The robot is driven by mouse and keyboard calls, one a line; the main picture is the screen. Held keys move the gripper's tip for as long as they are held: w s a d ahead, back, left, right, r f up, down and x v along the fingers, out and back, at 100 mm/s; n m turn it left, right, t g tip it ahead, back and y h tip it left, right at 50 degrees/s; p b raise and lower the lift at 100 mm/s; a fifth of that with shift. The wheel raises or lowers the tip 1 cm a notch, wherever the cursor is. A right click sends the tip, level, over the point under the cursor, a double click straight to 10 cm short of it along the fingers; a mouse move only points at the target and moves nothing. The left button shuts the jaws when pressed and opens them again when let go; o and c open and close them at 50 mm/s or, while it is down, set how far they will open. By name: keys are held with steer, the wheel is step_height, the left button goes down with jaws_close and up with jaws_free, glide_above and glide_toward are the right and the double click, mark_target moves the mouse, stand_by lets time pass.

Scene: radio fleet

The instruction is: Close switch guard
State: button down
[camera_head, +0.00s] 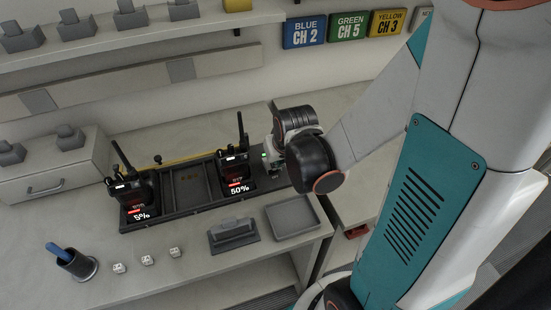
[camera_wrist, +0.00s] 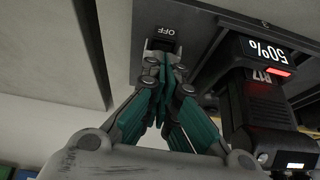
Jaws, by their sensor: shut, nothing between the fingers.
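A dark panel strip with an "OFF" label (camera_wrist: 166,31) shows in the wrist view. My gripper (camera_wrist: 160,60) is shut and empty, with its teal fingers pressed together just below that label in the picture. The fingertips cover the spot beside the label, so I cannot make out the switch guard or its position. In the head view my gripper (camera_head: 271,158) is at the right end of the black charger tray (camera_head: 168,217), partly hidden by my wrist. I cannot tell whether the fingertips touch the panel.
One radio reading 50% (camera_head: 235,171) stands close to the left of my gripper; another reading 5% (camera_head: 132,190) stands at the tray's left end.

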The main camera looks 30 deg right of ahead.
steer(key=shift+w, duration=0.1)
stand_by(0.6)
steer(key=shift+w+d+f+b, duration=0.1)
steer(key=shift+w+d+b, duration=0.05)
steer(key=shift+w+b, duration=0.3)
steer(key=shift+w, duration=0.1)
